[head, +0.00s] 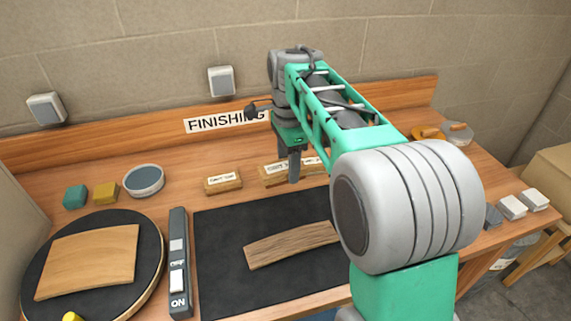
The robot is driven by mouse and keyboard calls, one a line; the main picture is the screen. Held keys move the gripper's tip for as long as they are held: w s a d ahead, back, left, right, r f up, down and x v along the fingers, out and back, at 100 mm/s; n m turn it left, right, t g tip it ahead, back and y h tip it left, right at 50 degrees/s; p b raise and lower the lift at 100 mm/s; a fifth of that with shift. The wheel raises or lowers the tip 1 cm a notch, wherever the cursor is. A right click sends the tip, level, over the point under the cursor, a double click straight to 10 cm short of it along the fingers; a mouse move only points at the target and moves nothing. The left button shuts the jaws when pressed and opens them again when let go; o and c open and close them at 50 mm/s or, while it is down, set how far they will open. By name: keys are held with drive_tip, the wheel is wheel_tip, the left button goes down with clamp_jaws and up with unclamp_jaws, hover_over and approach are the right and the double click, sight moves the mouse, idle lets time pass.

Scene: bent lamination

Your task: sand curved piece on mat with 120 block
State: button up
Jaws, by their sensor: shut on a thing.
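The curved wooden piece (290,245) lies on the black mat (225,285); my arm hides its right end. My gripper (294,179) points down behind the mat at the back of the bench. Its fingers are shut on a labelled wooden block (270,178), seemingly still at bench level. A second labelled block (222,181) stands to its left, apart from the gripper. A further label shows just right of the fingers; I cannot tell whether it is on a separate block. The small print is unreadable, so I cannot tell which block is 120.
A round black turntable (150,265) at left bears another curved panel (90,262). A switch strip (179,255) marked ON stands beside the mat. A round tin (144,180) and teal and yellow blocks (105,193) sit back left. White blocks (513,207) are at the right edge.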

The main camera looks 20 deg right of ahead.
drive_tip(key=c, duration=0.4)
drive_tip(key=d, duration=0.3)
drive_tip(key=s+d+r+m, duration=0.1)
drive_tip(key=d, duration=0.2)
drive_tip(key=d+r+m, duration=0.1)
drive_tip(key=d, duration=0.2)
drive_tip(key=shift+s+d+r, duration=0.1)
drive_tip(key=shift+s+r, duration=0.1)
drive_tip(key=shift+s, duration=0.2)
drive_tip(key=s+d+m, duration=0.2)
drive_tip(key=s+d, duration=0.3)
drive_tip(key=d, duration=0.1)
drive_tip(key=s+a+f+n, duration=0.2)
drive_tip(key=s+a+f+n+y, duration=0.1)
drive_tip(key=s+a+f+n, duration=0.1)
drive_tip(key=f, duration=0.1)
drive_tip(key=shift+s+a+f+y, duration=0.1)
drive_tip(key=shift+s+a+y, duration=0.15)
drive_tip(key=shift+a+y, duration=0.05)
